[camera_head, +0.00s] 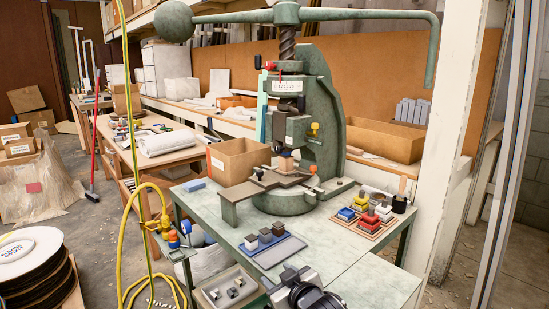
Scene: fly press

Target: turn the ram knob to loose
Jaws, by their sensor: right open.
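The green fly press (332,110) stands on the pale green bench, with its screw and ball-ended arm at the top. My right gripper (290,274) is at the bottom of the view, low over the front of the bench, open and empty. It is well in front of and below the knob, touching nothing of the press. My left gripper is out of view.
A blue mat (279,252) with small blocks lies in front of the press. An open carton (232,160) stands left of the ram. A white post (455,130) rises at right.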

